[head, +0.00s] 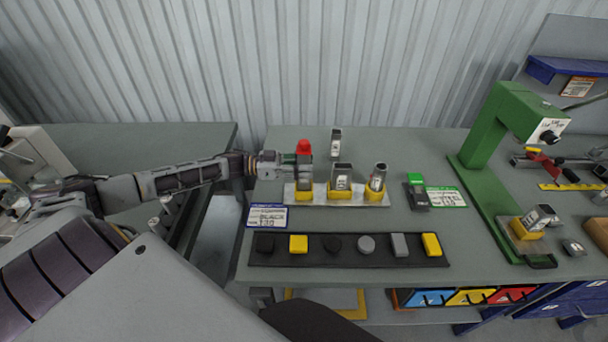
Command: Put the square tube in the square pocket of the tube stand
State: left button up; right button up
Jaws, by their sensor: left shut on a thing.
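The tube stand (358,201) is a pale plate with yellow pockets in a row on the table. My left gripper (303,161) is shut on an upright grey tube that looks like the square tube (305,179), over the left yellow pocket (305,195). The tube's lower end meets that pocket in the picture; I cannot tell how deep it sits. A wider grey tube (342,172) stands in the middle pocket. A round-looking tube (378,176) leans in the right pocket. My right gripper is not in view.
Another grey tube (336,140) stands behind the stand. A red object (303,146) is just behind my gripper. A black strip with several caps (345,261) lies in front. A green press (479,140) stands at right, and a green-and-black item (417,194) sits between.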

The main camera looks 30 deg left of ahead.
pick_arm(q)
jog(key=shift+f, duration=1.8)
jog(key=shift+f, duration=0.15)
jog(key=o, duration=1.1)
jog(key=shift+s+a, duration=0.25)
jog(key=shift+a, duration=0.15)
jog(key=shift+v, duration=3.3)
